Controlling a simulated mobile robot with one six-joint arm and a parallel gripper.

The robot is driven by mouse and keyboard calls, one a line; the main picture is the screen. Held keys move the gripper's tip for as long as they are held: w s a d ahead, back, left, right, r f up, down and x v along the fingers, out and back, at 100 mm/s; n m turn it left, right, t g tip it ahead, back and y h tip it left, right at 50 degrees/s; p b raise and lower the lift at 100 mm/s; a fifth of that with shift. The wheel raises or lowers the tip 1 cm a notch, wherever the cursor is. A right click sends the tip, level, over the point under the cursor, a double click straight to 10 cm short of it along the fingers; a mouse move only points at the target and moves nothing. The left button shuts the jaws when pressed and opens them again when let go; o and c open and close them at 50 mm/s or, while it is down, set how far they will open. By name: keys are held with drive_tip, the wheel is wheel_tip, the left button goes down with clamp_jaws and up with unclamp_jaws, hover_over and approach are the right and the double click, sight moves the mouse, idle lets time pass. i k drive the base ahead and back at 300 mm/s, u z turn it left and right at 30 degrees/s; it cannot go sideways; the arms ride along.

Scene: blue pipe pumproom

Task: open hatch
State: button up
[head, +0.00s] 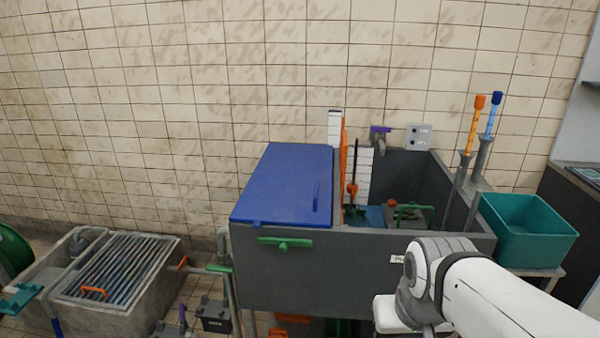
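The hatch appears to be the blue lid (285,180) over the left part of a grey tank (330,270). It lies shut, sloping slightly toward me. A thin blue handle (316,197) stands near its right edge. A green handle (285,243) is on the tank's front wall, just below the lid's front edge. My white arm reaches in from the lower right, in front of the tank's right part. My gripper's fingers do not show; the arm bends down out of view at the bottom edge.
An orange upright panel (342,165) stands along the lid's right side. The tank's right part is open, with valves inside. A teal bin (530,230) stands to the right. A grated concrete basin (115,275) is at the left. Space above the lid is clear.

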sight(291, 185)
drive_tip(key=u, duration=0.35)
drive_tip(key=k, duration=0.9)
drive_tip(key=u, duration=1.6)
drive_tip(key=i, duration=0.2)
drive_tip(key=z, duration=1.15)
drive_tip(key=i, duration=1.65)
drive_tip(key=z, duration=0.75)
drive_tip(key=k, duration=0.7)
drive_tip(key=z, duration=0.25)
drive_tip(key=i, duration=0.75)
drive_tip(key=u, duration=0.05)
